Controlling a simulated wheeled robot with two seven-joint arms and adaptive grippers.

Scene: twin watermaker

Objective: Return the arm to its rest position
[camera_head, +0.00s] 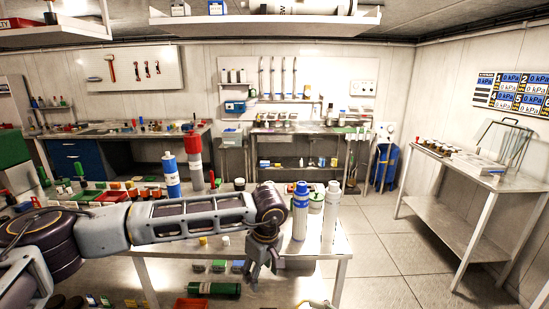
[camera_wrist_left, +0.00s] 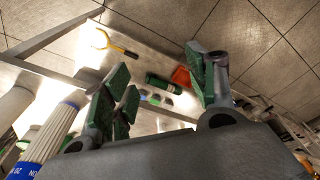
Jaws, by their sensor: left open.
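My left arm (camera_head: 185,217) comes in from the left and stretches level across the front of the metal table. My left gripper (camera_head: 262,268) hangs down at the table's front edge, left of two upright bottles. In the left wrist view my left gripper (camera_wrist_left: 165,95) has its green-padded fingers spread apart with nothing between them. My right gripper does not show in either view.
A blue-capped bottle (camera_head: 300,211) and a white bottle (camera_head: 330,213) stand close to the gripper. Blue (camera_head: 171,176) and red (camera_head: 194,162) bottles stand behind my arm. A green cylinder (camera_head: 214,288) lies on the lower shelf. Floor (camera_head: 395,265) is clear at right.

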